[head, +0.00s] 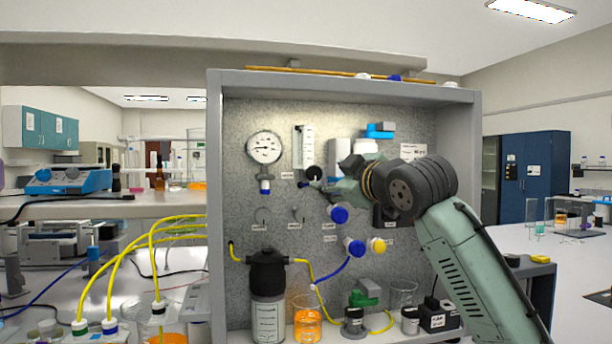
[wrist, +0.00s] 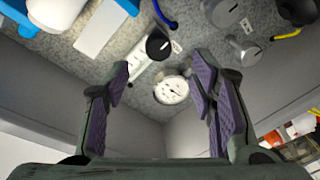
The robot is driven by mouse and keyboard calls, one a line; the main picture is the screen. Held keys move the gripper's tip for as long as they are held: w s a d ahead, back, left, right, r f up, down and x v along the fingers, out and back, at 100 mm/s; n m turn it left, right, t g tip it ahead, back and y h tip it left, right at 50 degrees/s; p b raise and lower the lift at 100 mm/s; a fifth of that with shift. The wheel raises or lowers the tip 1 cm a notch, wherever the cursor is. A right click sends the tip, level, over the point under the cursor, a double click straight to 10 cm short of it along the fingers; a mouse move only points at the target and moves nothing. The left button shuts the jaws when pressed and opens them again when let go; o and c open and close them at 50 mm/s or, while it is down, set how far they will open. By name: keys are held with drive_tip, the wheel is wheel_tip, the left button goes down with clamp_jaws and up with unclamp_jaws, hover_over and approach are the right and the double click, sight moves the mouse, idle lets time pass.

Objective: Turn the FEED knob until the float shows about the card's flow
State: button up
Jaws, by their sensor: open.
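A black knob (head: 313,172) with a pale mark sits at the foot of the upright white flow tube (head: 303,147) on the speckled panel. I take it for the FEED knob, but its label is too small to read. In the wrist view the knob (wrist: 158,45) and tube (wrist: 137,70) lie beyond my gripper (wrist: 162,82). Its purple-padded fingers are open, wide apart and empty, not touching the knob. In the head view my gripper (head: 335,185) is just right of the knob. A white card (head: 413,152) is partly behind my arm. I cannot make out the float or card figures.
A round gauge (head: 266,147) is left of the tube; it also shows in the wrist view (wrist: 172,90). Grey knobs (wrist: 243,50) and blue valves (head: 354,246) are nearby. A dark-topped vessel (head: 268,300) and an orange-filled beaker (head: 307,322) stand below.

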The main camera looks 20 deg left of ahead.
sight(317, 174)
drive_tip(key=p+x, duration=0.4)
drive_tip(key=x, duration=0.6)
drive_tip(key=shift+w+a+r, duration=0.15)
drive_tip(key=shift+w, duration=0.1)
drive_tip(key=shift+c, duration=0.2)
drive_tip(key=c, duration=1.1)
